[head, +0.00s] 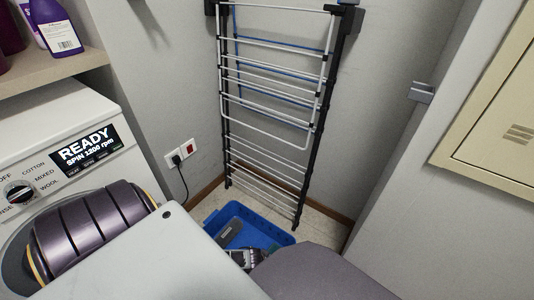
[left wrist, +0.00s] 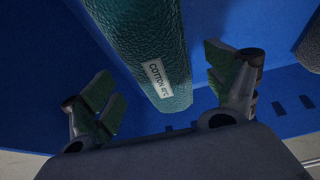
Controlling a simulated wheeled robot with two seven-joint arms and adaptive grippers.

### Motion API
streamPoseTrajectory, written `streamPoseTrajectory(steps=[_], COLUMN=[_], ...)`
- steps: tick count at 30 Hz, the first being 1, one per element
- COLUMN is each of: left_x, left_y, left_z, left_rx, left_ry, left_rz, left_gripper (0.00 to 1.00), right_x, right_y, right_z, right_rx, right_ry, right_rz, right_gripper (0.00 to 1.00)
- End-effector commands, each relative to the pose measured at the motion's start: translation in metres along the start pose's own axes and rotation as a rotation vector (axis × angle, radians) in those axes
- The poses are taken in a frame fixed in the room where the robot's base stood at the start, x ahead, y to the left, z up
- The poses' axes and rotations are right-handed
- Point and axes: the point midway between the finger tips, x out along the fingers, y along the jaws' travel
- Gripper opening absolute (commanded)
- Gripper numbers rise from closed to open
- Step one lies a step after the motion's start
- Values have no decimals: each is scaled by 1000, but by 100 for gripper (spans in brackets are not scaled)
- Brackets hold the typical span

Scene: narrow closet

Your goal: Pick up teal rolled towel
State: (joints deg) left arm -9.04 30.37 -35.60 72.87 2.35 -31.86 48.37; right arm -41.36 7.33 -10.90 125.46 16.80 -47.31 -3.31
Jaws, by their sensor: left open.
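The teal rolled towel (left wrist: 150,50) shows in the left wrist view as a textured dark teal roll with a white label reading "COTTON 40°C". It lies in the blue basket (head: 262,228). My left gripper (left wrist: 160,82) is open, with one finger on each side of the towel's near end. I see gaps between the fingers and the towel. My right gripper is not in view.
A grey item (head: 229,231) lies in the basket; a grey surface (left wrist: 311,45) also shows at the wrist view's right. A drying rack (head: 270,110) stands behind the basket. A washing machine (head: 70,135) is at left, a wall panel (head: 500,120) at right.

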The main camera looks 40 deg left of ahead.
Motion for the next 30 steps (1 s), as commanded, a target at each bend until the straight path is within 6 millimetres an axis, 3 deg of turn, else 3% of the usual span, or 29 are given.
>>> streamPoseTrajectory(steps=[15,30], left_x=[29,30], left_y=[-1,0], left_z=[0,0], left_rx=[-1,0], left_ry=[1,0], left_rz=[-1,0], left_gripper=[87,87], right_x=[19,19], right_y=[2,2], right_z=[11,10], right_rx=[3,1], right_ry=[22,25], right_rz=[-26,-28], right_gripper=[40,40])
